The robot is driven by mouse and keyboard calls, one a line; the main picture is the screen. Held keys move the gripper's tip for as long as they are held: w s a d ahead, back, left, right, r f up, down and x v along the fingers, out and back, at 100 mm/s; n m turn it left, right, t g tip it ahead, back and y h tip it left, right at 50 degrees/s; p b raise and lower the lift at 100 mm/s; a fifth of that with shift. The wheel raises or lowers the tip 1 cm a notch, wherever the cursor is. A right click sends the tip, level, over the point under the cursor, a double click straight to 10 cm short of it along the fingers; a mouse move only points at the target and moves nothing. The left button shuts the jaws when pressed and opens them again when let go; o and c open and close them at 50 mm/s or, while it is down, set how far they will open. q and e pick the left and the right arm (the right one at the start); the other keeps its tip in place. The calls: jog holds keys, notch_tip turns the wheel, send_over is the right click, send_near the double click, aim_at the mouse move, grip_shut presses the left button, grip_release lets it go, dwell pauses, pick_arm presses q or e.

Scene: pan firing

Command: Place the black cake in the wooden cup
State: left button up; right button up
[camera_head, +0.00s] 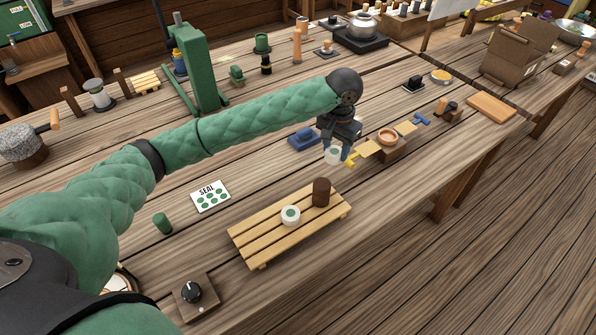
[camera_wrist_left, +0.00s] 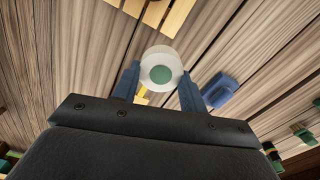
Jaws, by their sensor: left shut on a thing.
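My left gripper (camera_head: 338,145) is shut on a white round piece with a green top (camera_head: 333,155), held over the far side of the table. In the left wrist view the white piece (camera_wrist_left: 160,72) sits between the two blue fingers. A dark brown cylinder (camera_head: 321,192), the darkest cake-like thing, stands upright on a slatted wooden rack (camera_head: 262,249), apart from the gripper. A similar white piece with a green top (camera_head: 290,215) stands beside it. A round brown cup-like dish (camera_head: 388,136) sits on a wooden block to the gripper's right. My right gripper is out of view.
A blue block (camera_head: 304,138) lies just left of the gripper. A SEAL card (camera_head: 211,196), a green cylinder (camera_head: 162,222) and a black knob box (camera_head: 193,295) lie nearer. A green press stand (camera_head: 203,70) rises behind my arm. Bare table lies right of the rack.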

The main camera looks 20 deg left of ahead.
pick_arm(q)
jog(key=shift+w+a, duration=0.15)
jog(key=shift+a, duration=0.05)
jog(key=p, duration=0.4)
send_over(298, 170)
notch_tip(298, 170, down, 7)
jog(key=shift+r, duration=0.15)
jog(key=shift+f+p, duration=1)
jog(key=shift+f, duration=1.1)
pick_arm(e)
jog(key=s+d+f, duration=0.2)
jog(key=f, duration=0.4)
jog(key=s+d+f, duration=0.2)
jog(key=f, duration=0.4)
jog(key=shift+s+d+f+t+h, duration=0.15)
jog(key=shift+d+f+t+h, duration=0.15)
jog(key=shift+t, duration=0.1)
pick_arm(q)
jog(key=o, duration=1)
jog(key=shift+f, duration=0.1)
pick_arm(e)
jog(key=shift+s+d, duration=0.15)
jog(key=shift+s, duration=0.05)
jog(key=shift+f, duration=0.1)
